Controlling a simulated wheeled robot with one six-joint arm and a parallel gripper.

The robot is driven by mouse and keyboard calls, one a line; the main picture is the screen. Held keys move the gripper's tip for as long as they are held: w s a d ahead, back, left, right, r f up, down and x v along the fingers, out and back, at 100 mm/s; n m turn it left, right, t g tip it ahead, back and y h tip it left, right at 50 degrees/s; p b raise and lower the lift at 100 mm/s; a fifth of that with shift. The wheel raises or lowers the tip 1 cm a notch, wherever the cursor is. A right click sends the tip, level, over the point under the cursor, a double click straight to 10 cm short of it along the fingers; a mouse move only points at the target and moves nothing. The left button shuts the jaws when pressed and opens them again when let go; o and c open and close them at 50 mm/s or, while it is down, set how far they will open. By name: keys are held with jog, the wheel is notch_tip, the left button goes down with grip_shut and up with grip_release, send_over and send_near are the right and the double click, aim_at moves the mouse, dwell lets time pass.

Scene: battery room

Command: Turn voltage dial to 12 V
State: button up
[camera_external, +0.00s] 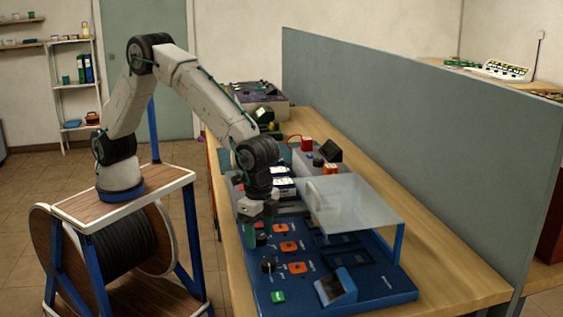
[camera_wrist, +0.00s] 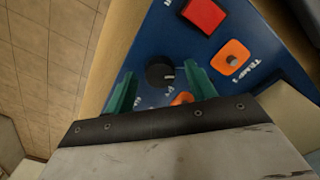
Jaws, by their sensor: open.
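A round black dial (camera_wrist: 160,75) with a pale pointer mark sits on the blue panel in the wrist view. My gripper (camera_wrist: 158,71) is open, with its green fingers to the left and right of the dial. I cannot tell whether they touch it. Lettering below the dial is partly covered by my gripper, so its setting cannot be read. In the external view my gripper (camera_external: 259,236) points down over the left edge of the blue panel (camera_external: 375,291). A black knob (camera_external: 268,265) stands nearer the camera there.
In the wrist view, a red square button (camera_wrist: 203,14) and an orange piece marked TEMP 1 (camera_wrist: 232,57) are close to the dial. A clear cover (camera_external: 355,205) stands over the panel's right part. A grey partition (camera_external: 420,130) runs behind the wooden bench (camera_external: 450,275).

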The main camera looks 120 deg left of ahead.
jog(key=c, duration=1)
jog(key=shift+o, duration=0.2)
jog(key=shift+m, duration=0.3)
jog(key=m, duration=1.2)
jog(key=shift+m, duration=0.5)
